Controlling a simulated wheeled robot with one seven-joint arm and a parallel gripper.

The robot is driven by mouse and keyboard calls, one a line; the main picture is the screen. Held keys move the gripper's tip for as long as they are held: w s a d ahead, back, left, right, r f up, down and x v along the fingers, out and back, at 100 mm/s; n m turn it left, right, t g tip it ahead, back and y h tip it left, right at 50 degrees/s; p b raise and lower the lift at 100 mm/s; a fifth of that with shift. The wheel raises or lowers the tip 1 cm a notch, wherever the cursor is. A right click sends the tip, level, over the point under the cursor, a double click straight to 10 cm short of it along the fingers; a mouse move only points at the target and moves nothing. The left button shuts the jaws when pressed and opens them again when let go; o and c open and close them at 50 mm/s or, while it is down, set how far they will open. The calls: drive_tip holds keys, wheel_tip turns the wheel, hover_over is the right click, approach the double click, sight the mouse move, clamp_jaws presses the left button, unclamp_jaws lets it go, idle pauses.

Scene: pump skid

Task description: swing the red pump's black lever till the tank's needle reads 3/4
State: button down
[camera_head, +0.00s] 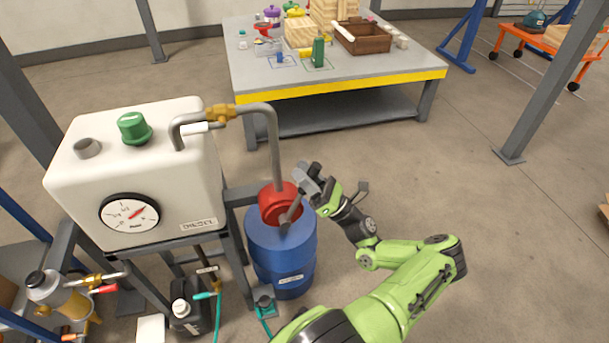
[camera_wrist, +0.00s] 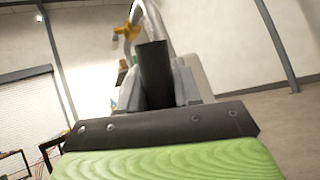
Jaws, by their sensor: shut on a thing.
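The red pump (camera_head: 277,203) sits on top of a blue drum (camera_head: 283,258). Its lever (camera_head: 291,213) slopes up to the right towards my gripper (camera_head: 314,180). In the wrist view my gripper (camera_wrist: 157,85) is shut on the black lever (camera_wrist: 154,68), with one grey finger on each side of it. The white tank (camera_head: 170,150) stands to the left of the drum. Its round gauge (camera_head: 129,213) has a white face and a red needle pointing up and to the right. The dial marks are too small to read surely.
A grey pipe (camera_head: 273,145) with a brass valve (camera_head: 221,113) runs from the pump to the tank top. A green cap (camera_head: 133,128) is on the tank. A yellow-edged table (camera_head: 340,85) stands behind.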

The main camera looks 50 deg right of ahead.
drive_tip(key=shift+f, duration=0.1)
idle(0.3)
drive_tip(key=c, duration=0.9)
unclamp_jaws()
drive_tip(key=shift+o, duration=0.2)
drive_tip(key=b+v, duration=0.2)
drive_tip(key=v, duration=1.3)
drive_tip(key=shift+s+f, duration=0.25)
drive_tip(key=shift+s, duration=0.1)
